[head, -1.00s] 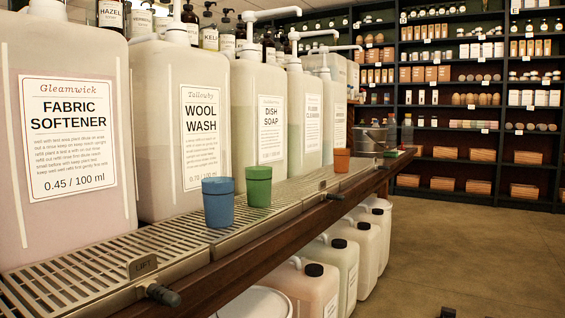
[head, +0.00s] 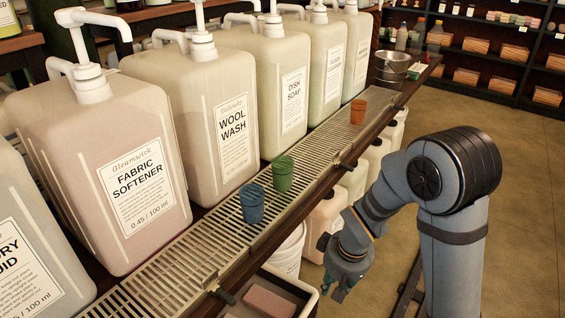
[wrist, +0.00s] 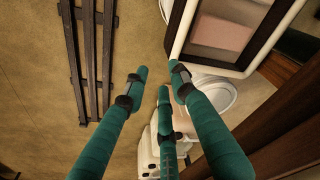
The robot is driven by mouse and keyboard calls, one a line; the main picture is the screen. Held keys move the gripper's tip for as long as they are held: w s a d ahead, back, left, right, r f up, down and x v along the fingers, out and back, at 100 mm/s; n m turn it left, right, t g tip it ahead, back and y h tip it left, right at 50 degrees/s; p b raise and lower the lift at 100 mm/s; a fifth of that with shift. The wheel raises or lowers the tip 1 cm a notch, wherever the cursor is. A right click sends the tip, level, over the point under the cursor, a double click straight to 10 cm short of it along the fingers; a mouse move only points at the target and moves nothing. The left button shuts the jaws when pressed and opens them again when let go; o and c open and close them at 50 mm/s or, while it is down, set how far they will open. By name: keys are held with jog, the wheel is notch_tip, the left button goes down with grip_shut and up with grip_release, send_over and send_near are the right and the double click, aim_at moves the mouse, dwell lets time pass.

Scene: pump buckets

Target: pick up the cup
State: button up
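A blue cup (head: 252,204) stands upright on the slatted metal drip tray (head: 160,274). A green cup (head: 283,173) stands just behind it, and an orange cup (head: 358,111) stands farther along the tray. My gripper (head: 338,288) hangs in front of the counter edge, lower than the cups and to the right of the blue one, touching none of them. In the wrist view my gripper (wrist: 158,82) shows teal fingers spread apart with nothing between them. No cup shows in the wrist view.
Large pump containers, among them Fabric Softener (head: 115,170) and Wool Wash (head: 207,120), line the back of the tray. Below the counter are a bin with a pink block (head: 268,303), a white bucket (head: 291,252) and jugs. A metal pail (head: 391,67) stands at the far end. Floor at right is open.

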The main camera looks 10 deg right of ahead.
jog(key=w+d+r+t+p, duration=0.5)
jog(key=w+d+r+p, duration=0.9)
jog(key=w+d+r, duration=0.15)
jog(key=n+t+y, duration=0.2)
jog(key=n+y, duration=0.4)
jog(key=y, duration=0.3)
send_near(283, 174)
jog(key=w+d+r, duration=0.2)
jog(key=w+d, duration=0.1)
jog(key=d, duration=0.1)
jog(key=x, duration=1)
jog(key=shift+w+a+r, duration=0.2)
jog(key=shift+r, duration=0.05)
jog(key=shift+t, duration=0.3)
jog(key=shift+c, duration=0.5)
grip_shut()
